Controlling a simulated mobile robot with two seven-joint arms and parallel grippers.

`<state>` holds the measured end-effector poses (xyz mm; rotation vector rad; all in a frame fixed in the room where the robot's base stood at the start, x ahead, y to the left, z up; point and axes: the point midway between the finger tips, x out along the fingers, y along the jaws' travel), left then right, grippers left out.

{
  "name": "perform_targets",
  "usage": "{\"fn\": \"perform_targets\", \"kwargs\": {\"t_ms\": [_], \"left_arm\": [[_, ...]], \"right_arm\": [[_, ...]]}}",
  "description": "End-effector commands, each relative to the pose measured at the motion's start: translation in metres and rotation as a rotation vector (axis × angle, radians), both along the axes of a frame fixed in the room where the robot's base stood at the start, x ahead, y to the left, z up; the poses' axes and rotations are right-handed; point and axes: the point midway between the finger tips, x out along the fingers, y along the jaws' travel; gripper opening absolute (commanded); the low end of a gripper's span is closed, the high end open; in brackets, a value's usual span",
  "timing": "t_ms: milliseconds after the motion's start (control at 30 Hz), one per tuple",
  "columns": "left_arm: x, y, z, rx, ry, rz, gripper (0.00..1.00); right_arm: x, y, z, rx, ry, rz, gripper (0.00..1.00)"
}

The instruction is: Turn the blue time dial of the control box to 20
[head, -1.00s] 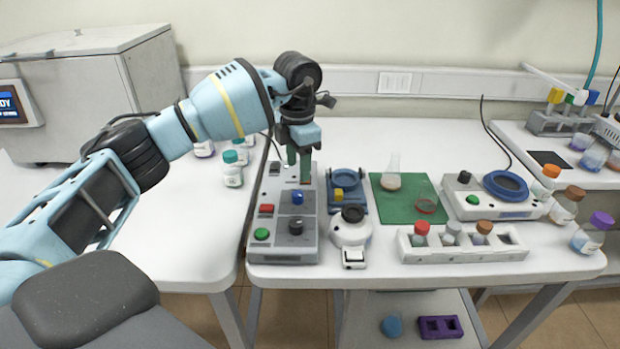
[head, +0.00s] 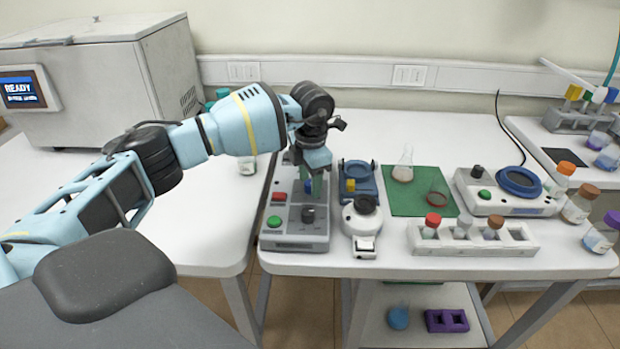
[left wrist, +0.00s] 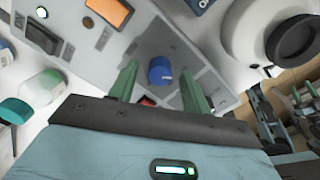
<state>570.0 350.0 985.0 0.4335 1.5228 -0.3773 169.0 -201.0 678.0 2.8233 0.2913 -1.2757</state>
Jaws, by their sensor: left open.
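The grey control box (head: 294,243) stands at the left end of the middle table. Its blue time dial (head: 307,187) is partly hidden behind my left gripper (head: 311,185) in the head view. In the left wrist view the blue dial (left wrist: 160,71) sits between the two green fingertips, with a gap on each side. The left gripper is open, empty and pointing down over the box. I cannot read the dial's setting. My right gripper is not in view.
A red button (head: 279,197), a green button (head: 274,221) and a black knob (head: 308,214) are close by on the box. A white round device (head: 361,222) and a blue-framed device (head: 359,180) stand just right of it. A green mat (head: 405,205) lies further right.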

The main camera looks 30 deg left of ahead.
Motion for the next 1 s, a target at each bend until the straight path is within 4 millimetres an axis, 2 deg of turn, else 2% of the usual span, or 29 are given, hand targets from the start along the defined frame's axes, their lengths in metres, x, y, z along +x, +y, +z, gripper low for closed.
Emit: {"fn": "perform_targets", "kwargs": {"t_ms": [200,533,767,1000], "left_arm": [[0.0,-0.0001,0.0,0.0,0.0,0.0,0.47],[0.0001,-0.0002,0.0002,0.0,0.0,0.0,0.04],[0.0001,-0.0002,0.0004,0.0,0.0,-0.018,0.03],[0.0002,0.0001,0.0004,0.0,-0.001,-0.119,0.03]], "right_arm": [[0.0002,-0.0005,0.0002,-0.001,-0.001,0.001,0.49],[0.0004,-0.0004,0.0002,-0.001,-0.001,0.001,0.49],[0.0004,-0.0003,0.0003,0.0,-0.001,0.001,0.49],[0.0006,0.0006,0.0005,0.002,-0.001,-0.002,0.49]]}}
